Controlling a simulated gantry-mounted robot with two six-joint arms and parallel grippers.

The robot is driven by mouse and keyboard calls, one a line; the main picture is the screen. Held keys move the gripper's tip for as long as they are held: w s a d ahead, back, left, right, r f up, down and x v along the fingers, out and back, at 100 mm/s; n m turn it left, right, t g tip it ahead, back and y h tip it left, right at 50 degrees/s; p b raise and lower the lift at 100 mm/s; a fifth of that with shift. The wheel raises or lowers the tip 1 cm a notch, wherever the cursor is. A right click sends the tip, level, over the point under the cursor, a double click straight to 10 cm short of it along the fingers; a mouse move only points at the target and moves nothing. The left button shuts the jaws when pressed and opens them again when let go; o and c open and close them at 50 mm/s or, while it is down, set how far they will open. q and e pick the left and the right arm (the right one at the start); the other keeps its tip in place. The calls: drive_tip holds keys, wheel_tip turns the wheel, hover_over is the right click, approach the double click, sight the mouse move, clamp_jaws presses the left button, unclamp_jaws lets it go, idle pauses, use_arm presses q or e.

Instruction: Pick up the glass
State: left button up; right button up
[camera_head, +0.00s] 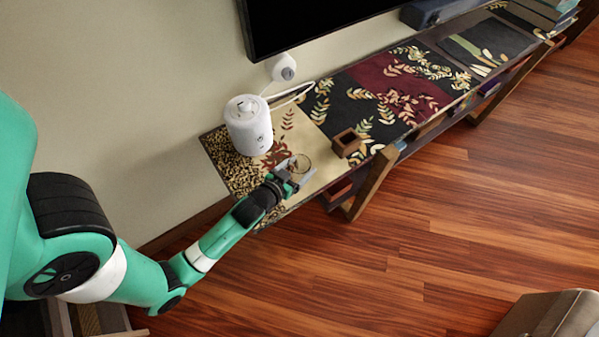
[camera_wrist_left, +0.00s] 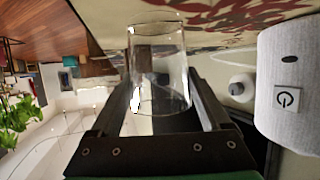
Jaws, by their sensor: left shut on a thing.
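A clear glass (camera_head: 300,164) is at the near edge of the patterned shelf top. In the left wrist view the glass (camera_wrist_left: 158,62) is between the two fingers, with a finger against each side. My left gripper (camera_head: 292,170) is shut on it; the fingers also show in the left wrist view (camera_wrist_left: 160,100). Whether the glass touches the shelf top or is lifted, I cannot tell. My right gripper is not in view.
A white cylindrical appliance (camera_head: 248,127) with a cable stands just behind the glass, near the wall. A small wooden box (camera_head: 346,143) stands to the right. A black screen (camera_head: 300,25) hangs above. The shelf top (camera_head: 395,85) extends right; wooden floor (camera_head: 440,220) lies in front.

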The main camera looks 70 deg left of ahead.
sight(298, 161)
use_arm(q)
drive_tip(key=c, duration=0.5)
drive_tip(key=shift+o, duration=0.2)
drive_tip(key=shift+r, duration=0.1)
drive_tip(key=shift+r+p, duration=0.25)
drive_tip(key=shift+p, duration=0.05)
drive_tip(key=s+d+r+p, duration=0.3)
drive_tip(key=s+r, duration=0.3)
drive_tip(key=s+d+r+p, duration=0.3)
drive_tip(key=s+r, duration=0.3)
drive_tip(key=shift+s+d+r, duration=0.2)
drive_tip(key=shift+d, duration=0.1)
